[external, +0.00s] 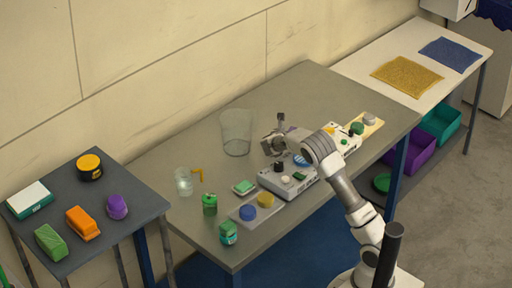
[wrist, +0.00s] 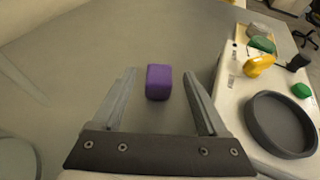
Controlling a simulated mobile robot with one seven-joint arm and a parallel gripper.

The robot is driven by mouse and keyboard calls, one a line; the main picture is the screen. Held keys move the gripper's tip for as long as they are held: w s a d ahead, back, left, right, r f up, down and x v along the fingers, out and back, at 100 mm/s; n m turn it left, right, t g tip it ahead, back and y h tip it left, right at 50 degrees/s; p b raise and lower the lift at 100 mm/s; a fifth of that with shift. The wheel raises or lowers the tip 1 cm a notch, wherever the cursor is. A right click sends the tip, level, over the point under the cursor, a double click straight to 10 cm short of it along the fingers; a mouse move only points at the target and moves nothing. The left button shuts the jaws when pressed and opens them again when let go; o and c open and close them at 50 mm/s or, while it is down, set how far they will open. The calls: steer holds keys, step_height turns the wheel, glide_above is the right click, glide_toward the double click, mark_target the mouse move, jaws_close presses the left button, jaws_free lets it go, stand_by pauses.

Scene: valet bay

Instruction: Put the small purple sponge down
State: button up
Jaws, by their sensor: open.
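The small purple sponge (wrist: 158,82) lies on the grey table (wrist: 90,42) in the wrist view, between the tips of my gripper's fingers (wrist: 159,74). Both fingers are spread wide, with a visible gap on each side of the sponge. In the external view my gripper (external: 277,138) is low over the middle of the grey table. Only a small purple patch of the sponge (external: 291,129) shows there, just behind the gripper.
A pale tray unit (external: 289,182) with small items stands close by my gripper. A clear bin (external: 236,132) stands to its left. A side table (external: 75,257) at left holds several coloured items. The table's far end is clear.

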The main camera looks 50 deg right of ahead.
steer(key=v, duration=0.7)
steer(key=shift+s+a+r, duration=0.1)
steer(key=shift+a+r, duration=0.05)
steer(key=shift+a, duration=0.05)
steer(key=shift+a+r+p, duration=0.25)
steer(key=shift+p, duration=0.05)
steer(key=s+a+r+n+t+y, duration=0.1)
steer(key=a+r+n+t+y, duration=0.95)
steer(key=n, duration=0.85)
steer(key=s+a+r+n+g+y, duration=0.3)
steer(key=s+a+r+n+g, duration=0.1)
steer(key=s+a+n, duration=0.7)
steer(key=s+f+n+g, duration=0.3)
steer(key=s+n, duration=0.6)
steer(key=s, duration=0.3)
steer(key=s+f+n+g, duration=0.3)
steer(key=s+f+n, duration=0.2)
steer(key=s+n, duration=0.5)
steer(key=shift+s+a+n+h, duration=0.3)
steer(key=shift+s+h, duration=0.15)
steer(key=shift+s, duration=0.55)
